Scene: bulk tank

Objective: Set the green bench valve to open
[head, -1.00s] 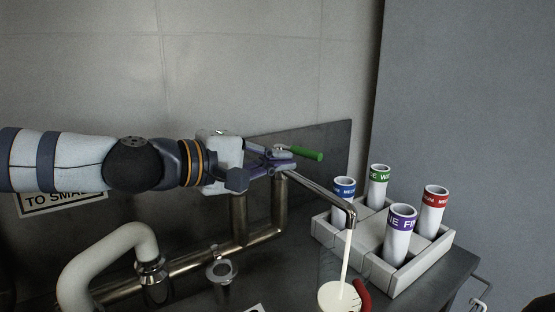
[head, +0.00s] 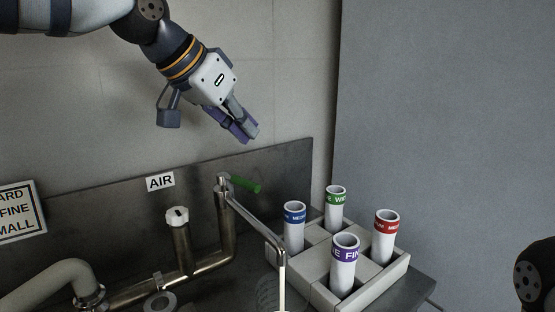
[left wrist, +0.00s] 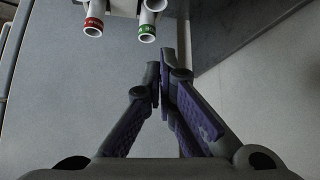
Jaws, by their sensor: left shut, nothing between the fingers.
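The green bench valve handle (head: 240,184) sits at the top of the upright metal pipe (head: 226,225) in the head view and points right. A spout (head: 258,222) runs from that pipe toward the front right, and a thin white stream (head: 282,290) falls from its end. My left gripper (head: 252,136) is shut and empty, above the handle and apart from it. In the left wrist view its fingertips (left wrist: 160,70) meet. The valve does not show there. My right gripper is not in view.
A grey rack (head: 322,288) right of the spout holds labelled white tubes: blue (head: 293,228), green (head: 335,207), red (head: 384,237) and purple (head: 344,265). A white-knobbed valve (head: 177,216) stands left of the pipe, below the AIR sign (head: 160,182). Space above the bench is free.

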